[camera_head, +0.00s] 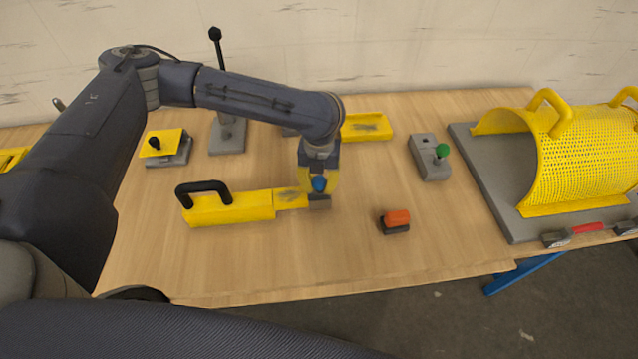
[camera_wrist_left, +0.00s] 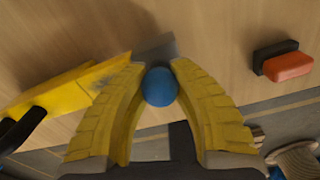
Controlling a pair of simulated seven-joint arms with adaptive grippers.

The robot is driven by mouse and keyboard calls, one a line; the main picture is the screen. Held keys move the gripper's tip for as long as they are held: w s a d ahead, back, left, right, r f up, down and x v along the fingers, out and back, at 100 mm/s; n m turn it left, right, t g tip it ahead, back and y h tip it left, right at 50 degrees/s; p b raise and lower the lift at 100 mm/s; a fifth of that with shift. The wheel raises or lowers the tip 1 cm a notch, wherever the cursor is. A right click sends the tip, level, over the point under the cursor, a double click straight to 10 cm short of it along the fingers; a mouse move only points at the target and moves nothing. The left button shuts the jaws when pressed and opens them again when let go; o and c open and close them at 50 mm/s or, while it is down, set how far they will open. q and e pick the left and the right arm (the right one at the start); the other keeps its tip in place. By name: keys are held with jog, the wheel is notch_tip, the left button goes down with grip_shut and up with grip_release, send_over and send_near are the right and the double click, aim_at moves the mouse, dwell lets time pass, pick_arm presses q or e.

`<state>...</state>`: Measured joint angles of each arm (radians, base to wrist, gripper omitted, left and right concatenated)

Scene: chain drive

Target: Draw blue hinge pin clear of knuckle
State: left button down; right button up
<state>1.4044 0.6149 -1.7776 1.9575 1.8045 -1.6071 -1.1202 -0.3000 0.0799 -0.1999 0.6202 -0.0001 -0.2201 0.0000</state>
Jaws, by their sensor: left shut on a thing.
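The blue hinge pin shows only as a round blue head (camera_head: 319,184), also seen in the left wrist view (camera_wrist_left: 160,87). My left gripper (camera_head: 319,180) points down with its yellow fingers (camera_wrist_left: 158,72) shut on either side of this blue head. The pin's shaft is hidden, so I cannot tell how deep it sits. A small grey block (camera_head: 320,204), perhaps the knuckle, lies just below the fingers at the end of a yellow tool (camera_head: 235,208) with a black handle. My right gripper does not show.
An orange-topped block (camera_head: 396,217) stands to the right. Behind are a green-knobbed grey block (camera_head: 430,160), a yellow tray (camera_head: 366,126) and an upright lever (camera_head: 217,50). A perforated yellow guard (camera_head: 570,150) with a red bar (camera_head: 587,229) fills the right end. The front middle is clear.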

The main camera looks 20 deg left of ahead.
pick_arm(q)
jog(key=shift+r, duration=5.85)
